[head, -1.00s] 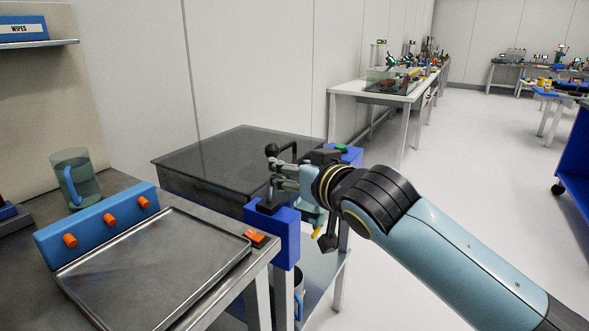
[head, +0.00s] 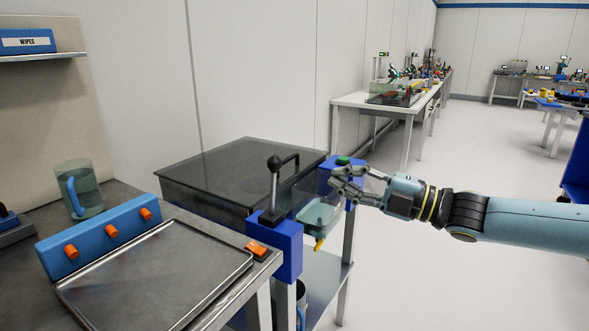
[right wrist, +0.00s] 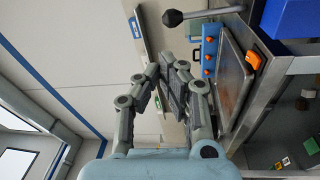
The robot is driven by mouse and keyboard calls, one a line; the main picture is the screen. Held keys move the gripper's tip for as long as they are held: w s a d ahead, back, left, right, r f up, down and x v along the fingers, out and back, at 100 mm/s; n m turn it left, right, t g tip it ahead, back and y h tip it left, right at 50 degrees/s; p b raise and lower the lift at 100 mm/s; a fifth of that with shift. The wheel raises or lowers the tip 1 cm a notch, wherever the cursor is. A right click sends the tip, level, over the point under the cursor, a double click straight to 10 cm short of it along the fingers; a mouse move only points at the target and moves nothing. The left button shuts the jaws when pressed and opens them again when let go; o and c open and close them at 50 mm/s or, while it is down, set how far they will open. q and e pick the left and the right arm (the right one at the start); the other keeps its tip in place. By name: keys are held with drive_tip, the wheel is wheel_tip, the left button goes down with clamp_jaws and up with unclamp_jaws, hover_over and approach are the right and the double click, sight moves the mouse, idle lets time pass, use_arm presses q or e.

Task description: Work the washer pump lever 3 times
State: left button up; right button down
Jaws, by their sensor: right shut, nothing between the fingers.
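The pump lever (head: 274,182) is a metal rod with a black ball knob. It stands about upright on a blue block (head: 283,244) at the tray bench's right corner. In the right wrist view the lever (right wrist: 205,14) lies across the top edge, apart from my fingers. My right gripper (head: 337,180) is shut and empty, to the right of the lever, in front of a second blue block (head: 335,203) with a green top. A clear greenish cup-like part with a yellow tip (head: 319,215) hangs between the blocks. My left gripper is not in view.
A dark lidded basin (head: 235,170) stands behind the lever. A metal tray (head: 160,272), a blue panel with orange knobs (head: 98,232) and an orange switch (head: 256,250) are on the left bench. Open floor lies to the right.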

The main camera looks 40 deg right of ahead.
drive_tip(key=d+n+g, duration=0.2)
drive_tip(key=d, duration=0.2)
drive_tip(key=b, duration=0.8)
hover_over(273, 187)
drive_tip(key=v, duration=0.5)
drive_tip(key=shift+w+f, duration=0.3)
drive_tip(key=shift+f, duration=0.2)
drive_tip(key=p, duration=0.1)
drive_tip(key=w+p, duration=0.1)
drive_tip(key=shift+w+a+r+p, duration=0.25)
drive_tip(key=shift+r+p, duration=0.05)
drive_tip(key=shift+r, duration=0.05)
